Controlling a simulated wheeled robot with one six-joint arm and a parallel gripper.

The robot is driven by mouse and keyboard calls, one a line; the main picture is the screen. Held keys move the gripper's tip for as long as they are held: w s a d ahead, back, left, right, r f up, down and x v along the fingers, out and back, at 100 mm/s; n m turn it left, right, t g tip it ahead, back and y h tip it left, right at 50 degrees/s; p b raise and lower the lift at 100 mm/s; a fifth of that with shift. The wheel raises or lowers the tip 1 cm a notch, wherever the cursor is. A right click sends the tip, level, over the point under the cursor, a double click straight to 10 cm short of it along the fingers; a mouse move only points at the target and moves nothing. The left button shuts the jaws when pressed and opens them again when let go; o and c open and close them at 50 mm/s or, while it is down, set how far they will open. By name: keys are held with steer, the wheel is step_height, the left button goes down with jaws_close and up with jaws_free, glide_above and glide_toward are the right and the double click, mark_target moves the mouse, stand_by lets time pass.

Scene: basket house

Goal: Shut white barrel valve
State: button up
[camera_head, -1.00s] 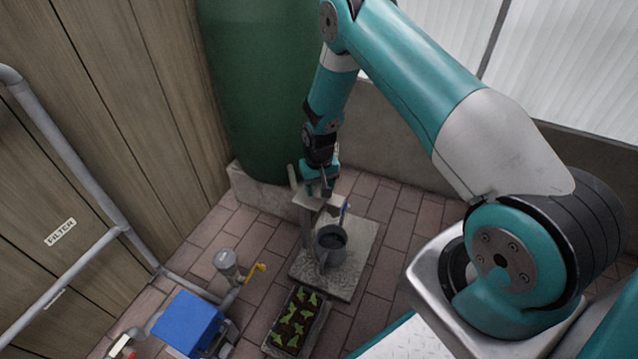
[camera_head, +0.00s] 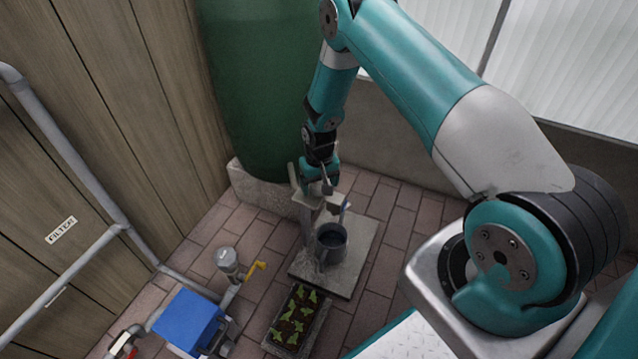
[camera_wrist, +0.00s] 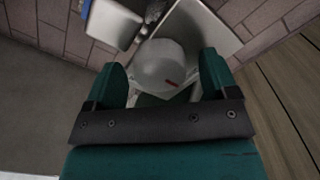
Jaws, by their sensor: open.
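A pale, round, white knob-like thing (camera_wrist: 155,60) with a small red mark lies between the fingers in the wrist view. It appears to be the white barrel valve. My gripper (camera_wrist: 162,70) is open, with one finger to each side of it. I cannot tell whether either finger touches it. In the head view my gripper (camera_head: 324,185) hangs beside the base of the green barrel (camera_head: 258,90), above a stone block. The valve is largely hidden there by my gripper.
A seedling tray (camera_head: 296,316), a blue box (camera_head: 187,322) and a yellow-handled pipe fitting (camera_head: 257,267) are nearer. A wooden wall (camera_head: 110,120) is on the left.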

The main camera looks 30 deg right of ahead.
mark_target(319, 184)
step_height(319, 184, up, 17)
steer(key=p, duration=0.5)
steer(key=shift+r, duration=0.2)
steer(key=s+a+r+n+y, duration=0.15)
steer(key=s+a+r, duration=0.25)
steer(key=a+r, duration=0.6)
steer(key=s+a+r+n+y, duration=0.1)
steer(key=s+a+r+n, duration=0.3)
steer(key=s+r, duration=0.65)
steer(key=s+a+r+n+y, duration=0.2)
steer(key=s+a+r+n, duration=0.4)
steer(key=s, duration=0.8)
step_height(319, 184, up, 29)
steer(key=d+m+p, duration=0.1)
steer(key=m+p, duration=0.1)
steer(key=p, duration=2.6)
steer(key=shift+d+f, duration=0.15)
steer(key=shift+d, duration=0.1)
